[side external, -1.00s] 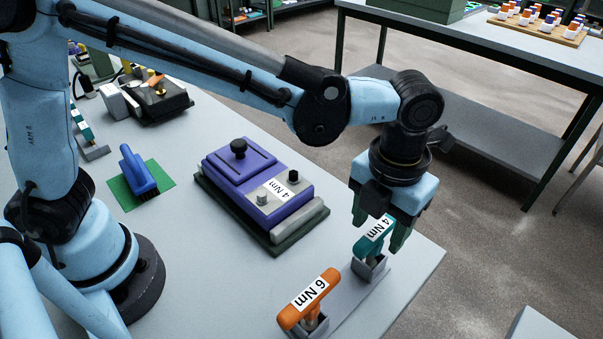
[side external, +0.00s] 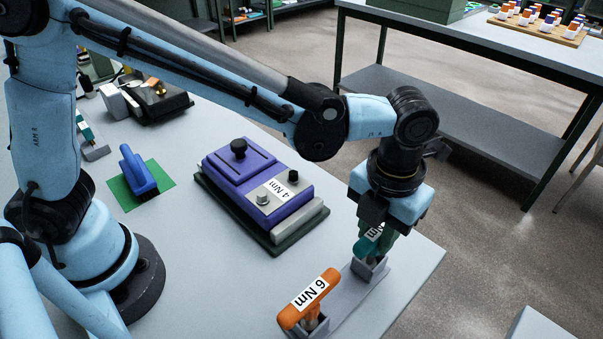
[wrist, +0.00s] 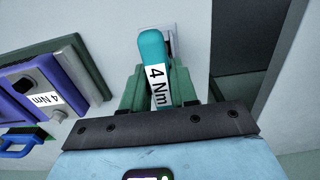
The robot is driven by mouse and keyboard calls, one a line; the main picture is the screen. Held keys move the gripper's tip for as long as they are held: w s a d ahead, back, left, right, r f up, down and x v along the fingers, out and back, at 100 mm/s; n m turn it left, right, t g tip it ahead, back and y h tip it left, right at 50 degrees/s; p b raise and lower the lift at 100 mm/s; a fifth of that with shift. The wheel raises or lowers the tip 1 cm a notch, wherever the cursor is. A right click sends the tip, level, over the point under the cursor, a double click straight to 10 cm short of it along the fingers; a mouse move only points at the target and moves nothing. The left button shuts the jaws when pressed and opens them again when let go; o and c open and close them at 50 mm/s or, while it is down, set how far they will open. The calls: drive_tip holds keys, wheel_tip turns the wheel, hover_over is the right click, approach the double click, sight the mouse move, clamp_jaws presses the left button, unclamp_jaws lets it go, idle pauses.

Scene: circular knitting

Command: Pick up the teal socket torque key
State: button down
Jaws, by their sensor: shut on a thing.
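The teal socket torque key (side external: 366,243), with a white 4 Nm label, stands in the far end of a grey holder (side external: 351,289) near the table's right edge. My gripper (side external: 375,240) is shut on its handle, with the green fingers on either side. In the wrist view the teal key (wrist: 152,50) lies between the green fingers, its label facing the camera. Its lower end is hidden in the holder, and part of the handle is hidden by the fingers.
An orange 6 Nm key (side external: 310,297) stands in the near end of the same holder. A purple 4 Nm device (side external: 240,180) on a dark green base sits to the left. A blue brush (side external: 138,170) lies on a green mat (side external: 118,192). The table's right edge is close by.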

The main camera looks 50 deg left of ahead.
drive_tip(key=shift+r, duration=0.1)
drive_tip(key=shift+r, duration=4.95)
drive_tip(key=c, duration=1.6)
unclamp_jaws()
clamp_jaws()
drive_tip(key=shift+w+a+n, duration=0.1)
drive_tip(key=shift+a+n, duration=0.25)
drive_tip(key=shift+n, duration=0.05)
drive_tip(key=a+r+n, duration=0.2)
drive_tip(key=a+n, duration=0.7)
drive_tip(key=n, duration=0.4)
drive_tip(key=w+a+r+n, duration=0.1)
drive_tip(key=a+r+n, duration=0.1)
drive_tip(key=a+n, duration=0.7)
drive_tip(key=n, duration=0.4)
drive_tip(key=shift+a, duration=0.3)
